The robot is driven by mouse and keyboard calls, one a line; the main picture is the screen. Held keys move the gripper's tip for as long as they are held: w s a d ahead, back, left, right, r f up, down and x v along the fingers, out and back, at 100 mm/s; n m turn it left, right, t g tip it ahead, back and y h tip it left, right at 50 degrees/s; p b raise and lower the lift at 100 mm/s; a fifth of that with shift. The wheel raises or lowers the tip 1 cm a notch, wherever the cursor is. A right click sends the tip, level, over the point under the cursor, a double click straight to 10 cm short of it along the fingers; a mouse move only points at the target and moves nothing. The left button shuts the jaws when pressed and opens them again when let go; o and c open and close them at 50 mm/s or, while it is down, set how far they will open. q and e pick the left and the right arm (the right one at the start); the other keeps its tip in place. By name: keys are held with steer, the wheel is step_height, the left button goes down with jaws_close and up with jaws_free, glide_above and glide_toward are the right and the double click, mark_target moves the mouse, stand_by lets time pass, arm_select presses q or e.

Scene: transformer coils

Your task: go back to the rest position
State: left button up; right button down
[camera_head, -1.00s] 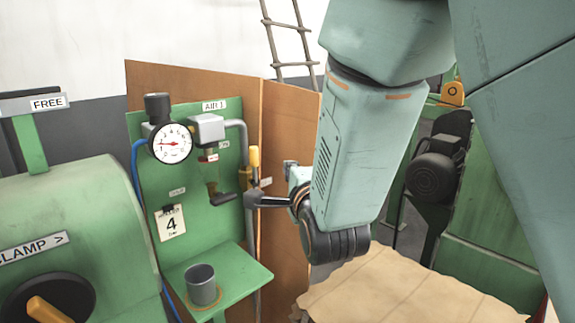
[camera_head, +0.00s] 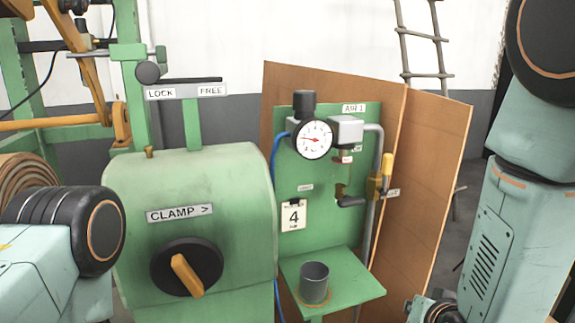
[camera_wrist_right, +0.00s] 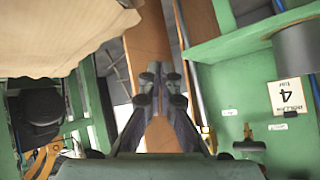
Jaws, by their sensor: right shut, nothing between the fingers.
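My right arm stands at the right edge of the head view, with a small part of its wrist end at the bottom, right of the air panel. My right gripper (camera_wrist_right: 160,88) shows in the right wrist view. Its dark fingers are shut with nothing between them. It is apart from the green air panel (camera_head: 290,165), which also shows upside down in the wrist view (camera_wrist_right: 230,85). A rounded black joint of my left arm shows at the lower left of the head view; my left gripper is out of sight.
A green clamp housing (camera_head: 225,180) with a black and orange knob (camera_head: 186,268) stands at left. The air panel carries a pressure gauge (camera_head: 313,139), and a grey cup (camera_head: 314,283) stands on its shelf (camera_head: 360,287). Brown boards (camera_head: 430,150) stand behind. A ladder (camera_head: 422,38) leans at back.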

steer(key=s+f+n+g+b, duration=0.1)
steer(key=s+f+g, duration=0.4)
steer(key=s+f, duration=0.8)
steer(key=s+f+n+g+y+b, duration=0.1)
steer(key=s+f+g, duration=0.4)
steer(key=s+f, duration=0.8)
steer(key=s+n+b, duration=0.1)
steer(key=s+n, duration=0.1)
steer(key=s, duration=0.2)
steer(key=shift+f, duration=0.2)
